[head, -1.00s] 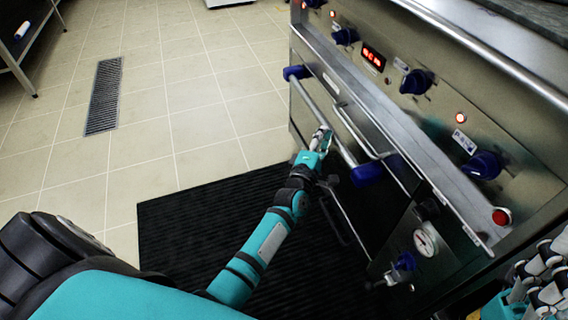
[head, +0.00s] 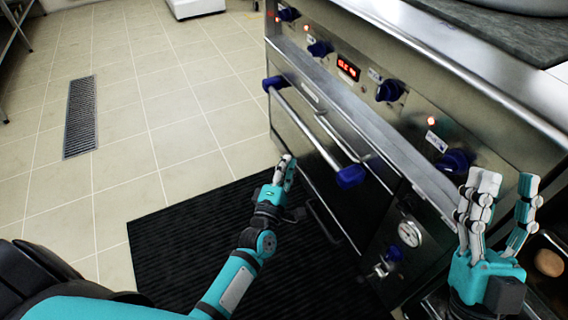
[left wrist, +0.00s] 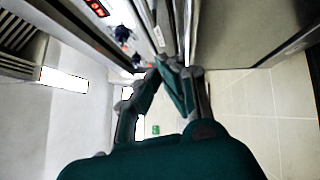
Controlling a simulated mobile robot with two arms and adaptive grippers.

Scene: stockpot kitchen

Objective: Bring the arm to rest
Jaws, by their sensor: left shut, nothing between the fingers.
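My left gripper (head: 286,171) is at the middle of the head view, above the black floor mat and just left of the oven door's handle. Its fingers are shut with nothing between them, and a gap shows between it and the handle. In the left wrist view its fingertips (left wrist: 168,62) come together in front of the oven front. My right gripper (head: 503,205) points up at the right edge of the head view. Its fingers are spread apart with nothing visible between them.
The steel oven (head: 330,130) with blue knobs fills the right side. Its long handle bar (head: 308,132) has blue ends. A ribbed black mat (head: 180,235) lies on the tiled floor. A floor drain (head: 81,115) is at the left. A tray with a brown round item (head: 548,262) is at lower right.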

